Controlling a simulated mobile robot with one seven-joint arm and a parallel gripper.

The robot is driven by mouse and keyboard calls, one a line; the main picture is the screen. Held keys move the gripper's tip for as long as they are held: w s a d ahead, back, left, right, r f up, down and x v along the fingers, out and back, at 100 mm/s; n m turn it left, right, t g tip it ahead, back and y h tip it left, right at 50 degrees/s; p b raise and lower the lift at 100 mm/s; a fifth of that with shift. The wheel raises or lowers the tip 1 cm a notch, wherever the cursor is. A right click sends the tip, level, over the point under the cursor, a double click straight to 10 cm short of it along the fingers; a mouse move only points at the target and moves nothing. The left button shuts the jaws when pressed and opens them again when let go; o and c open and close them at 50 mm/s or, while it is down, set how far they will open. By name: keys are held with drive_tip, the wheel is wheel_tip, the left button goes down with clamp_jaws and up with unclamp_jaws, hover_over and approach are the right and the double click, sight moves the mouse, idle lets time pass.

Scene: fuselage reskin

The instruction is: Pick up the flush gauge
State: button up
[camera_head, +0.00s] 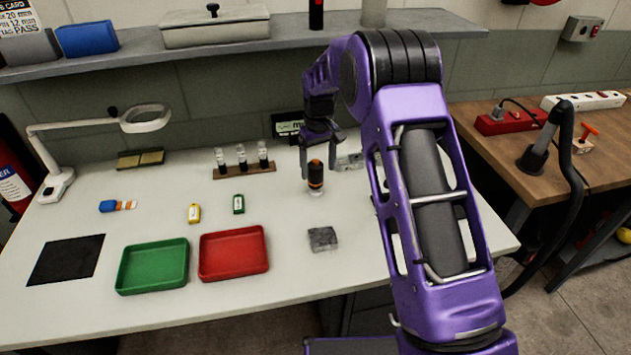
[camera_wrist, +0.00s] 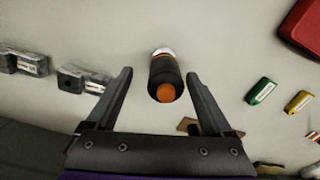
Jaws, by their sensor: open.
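What appears to be the flush gauge (camera_head: 315,180) is a small black cylinder with an orange band and a pale base, standing upright on the white bench. In the wrist view the gauge (camera_wrist: 164,72) is seen from above, with its orange top facing the camera. My gripper (camera_head: 319,158) is just above and around its upper part in the head view. In the wrist view my gripper (camera_wrist: 159,76) is open, with one finger on each side of the gauge and gaps on both sides. No contact is visible.
A grey block (camera_head: 323,238) lies in front of the gauge, and another (camera_head: 350,161) lies behind it to the right. A rack with dark vials (camera_head: 244,171), a red tray (camera_head: 234,252) and a green tray (camera_head: 153,266) are to the left.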

sight(315, 179)
drive_tip(key=f, duration=0.5)
drive_tip(key=shift+a, duration=0.35)
drive_tip(key=shift+r, duration=0.1)
clamp_jaws()
